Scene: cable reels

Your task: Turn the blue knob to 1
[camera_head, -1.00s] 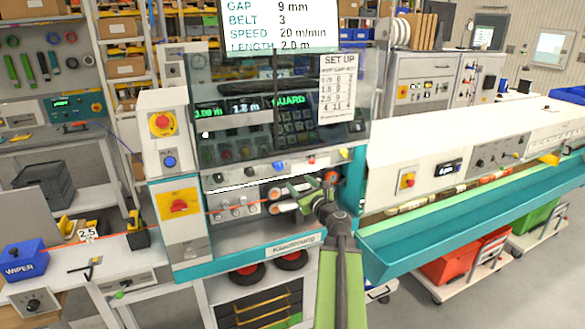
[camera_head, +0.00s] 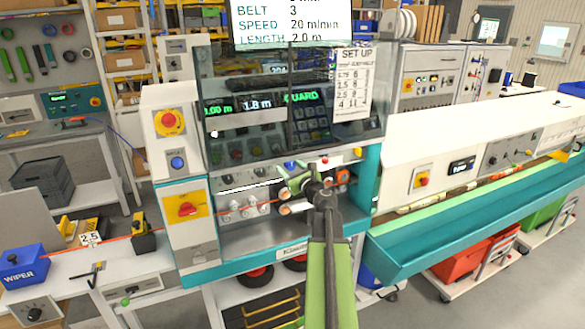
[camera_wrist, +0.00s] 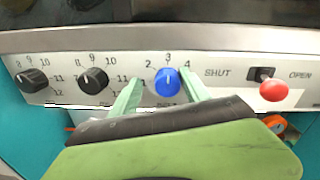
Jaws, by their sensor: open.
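The blue knob (camera_wrist: 167,83) sits on the pale panel strip in the wrist view. Its white pointer mark is up, near the 3. My gripper (camera_wrist: 160,77) is open, with one pale green finger on each side of the knob. I cannot tell whether either finger touches it. In the head view, my gripper (camera_head: 300,179) is at the panel, just below and right of the partly visible blue knob (camera_head: 289,165).
Two black knobs (camera_wrist: 93,80) (camera_wrist: 32,81) are left of the blue one. A red ball-ended lever (camera_wrist: 273,90) and a SHUT/OPEN slot (camera_wrist: 262,74) are close on the right. A glass guard (camera_head: 285,100) is above the strip. White rollers are near the gripper.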

